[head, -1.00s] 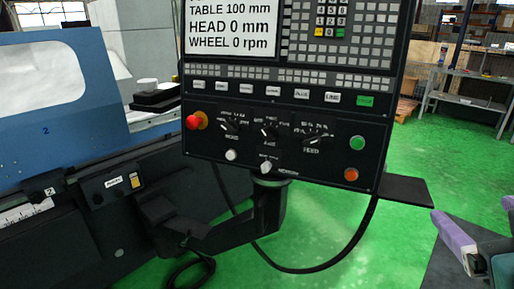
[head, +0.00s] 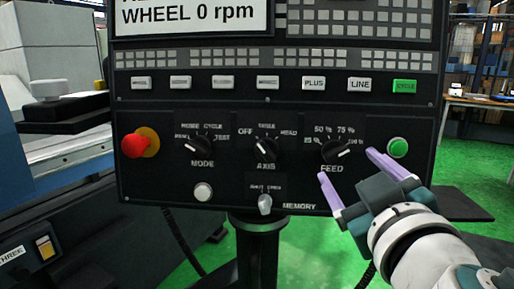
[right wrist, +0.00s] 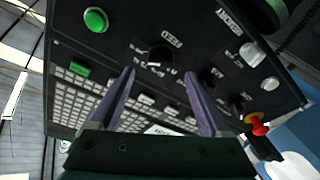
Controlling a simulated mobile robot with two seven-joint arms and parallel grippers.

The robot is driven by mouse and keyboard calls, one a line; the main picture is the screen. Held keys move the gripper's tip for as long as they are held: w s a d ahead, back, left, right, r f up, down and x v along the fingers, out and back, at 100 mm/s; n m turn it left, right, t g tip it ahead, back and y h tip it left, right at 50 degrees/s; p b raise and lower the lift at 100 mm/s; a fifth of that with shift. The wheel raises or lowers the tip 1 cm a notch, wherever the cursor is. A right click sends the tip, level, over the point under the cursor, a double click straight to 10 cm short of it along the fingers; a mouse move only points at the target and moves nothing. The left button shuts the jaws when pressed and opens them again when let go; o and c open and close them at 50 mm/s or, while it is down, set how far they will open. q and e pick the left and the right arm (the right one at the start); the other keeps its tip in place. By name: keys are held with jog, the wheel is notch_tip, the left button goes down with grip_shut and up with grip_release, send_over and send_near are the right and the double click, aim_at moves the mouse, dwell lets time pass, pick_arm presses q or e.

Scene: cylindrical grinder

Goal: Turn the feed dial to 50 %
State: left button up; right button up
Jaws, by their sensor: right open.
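The feed dial (head: 334,151) is a black knob on the dark control panel, under the 50 % and 75 % labels. In the right wrist view the dial (right wrist: 160,54) lies beyond the gap between the open fingers (right wrist: 160,74). I cannot tell the remaining distance exactly. My left gripper is not in view.
The axis dial (head: 265,150) and mode dial (head: 199,147) are to the left. A green button (head: 397,148) is close to the right finger. A memory switch (head: 265,204) sits below, and a red emergency knob (head: 135,145) is at the far left.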

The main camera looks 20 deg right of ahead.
aim_at(338, 156)
jog(key=shift+x, duration=2.15)
jog(key=shift+f, duration=0.1)
jog(key=shift+c, duration=0.3)
grip_shut()
